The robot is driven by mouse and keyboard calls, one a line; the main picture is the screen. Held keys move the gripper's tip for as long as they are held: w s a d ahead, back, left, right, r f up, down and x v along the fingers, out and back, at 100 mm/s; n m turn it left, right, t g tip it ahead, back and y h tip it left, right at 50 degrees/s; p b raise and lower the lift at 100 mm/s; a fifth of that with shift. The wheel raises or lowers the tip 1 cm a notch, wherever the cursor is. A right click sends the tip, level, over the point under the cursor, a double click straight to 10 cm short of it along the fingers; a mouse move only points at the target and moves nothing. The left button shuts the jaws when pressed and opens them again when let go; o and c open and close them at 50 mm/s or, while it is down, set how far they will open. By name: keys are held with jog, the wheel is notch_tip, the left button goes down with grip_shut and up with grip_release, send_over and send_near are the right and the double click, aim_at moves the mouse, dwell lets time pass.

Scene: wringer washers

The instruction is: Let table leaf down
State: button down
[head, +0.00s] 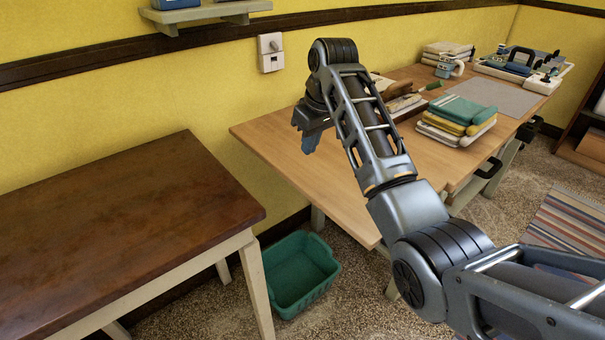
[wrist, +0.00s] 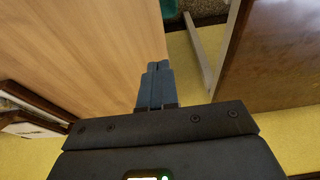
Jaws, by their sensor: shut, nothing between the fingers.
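The table leaf (head: 320,190) is the light wood left end of the long table (head: 425,82). It is up and looks about level with the rest of the top. My gripper (head: 309,146) points down over the leaf near its left end, by the wall side. Its fingers are together and empty. In the wrist view the shut fingers (wrist: 157,75) show against the leaf (wrist: 95,45), close to its edge. I cannot tell whether the fingertips touch the wood. The leaf's underside and any support beneath it are hidden.
A dark brown table (head: 130,210) stands to the left, with a gap between it and the leaf. A green bin (head: 300,275) is on the floor in that gap. Folded cloths (head: 458,120) and other items lie farther right. A shelf (head: 205,14) and switch (head: 270,52) are on the wall.

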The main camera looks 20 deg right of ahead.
aim_at(302, 185)
jog(key=x, duration=1)
jog(key=shift+s+d+f, duration=0.1)
jog(key=shift+s+f, duration=0.15)
jog(key=shift+s, duration=0.1)
jog(key=shift+f, duration=0.55)
